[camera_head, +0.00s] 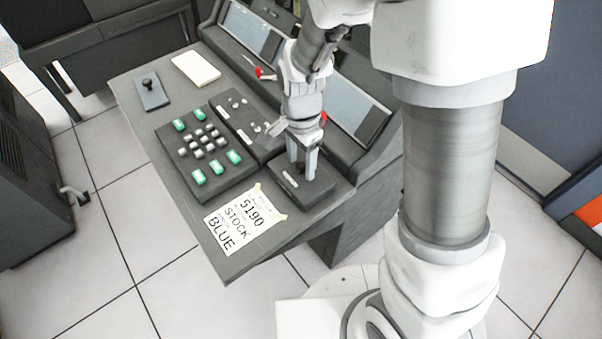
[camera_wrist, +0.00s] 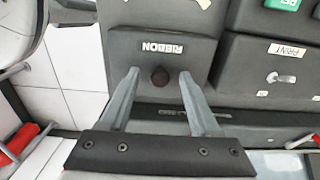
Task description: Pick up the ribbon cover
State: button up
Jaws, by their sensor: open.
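The ribbon cover (camera_head: 317,191) is a dark grey block at the near right end of the console desk. In the wrist view the cover (camera_wrist: 198,52) carries a white label reading RIBBON and a small dark round knob (camera_wrist: 160,76). My gripper (camera_head: 302,170) points down over the cover. In the wrist view my gripper (camera_wrist: 158,75) is open, with one finger on each side of the knob and a gap to it on both sides. The fingers hide part of the cover, and I cannot tell how far their tips are above its surface.
A dark panel with green and grey keys (camera_head: 205,152) and a switch panel labelled PRINT (camera_wrist: 285,62) sit beside the cover. A paper card reading 5190 STOCK BLUE (camera_head: 240,219) lies on the desk's near edge. Sloped displays (camera_head: 350,102) rise behind.

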jog(key=shift+c, duration=0.3)
grip_shut()
dwell(1.1)
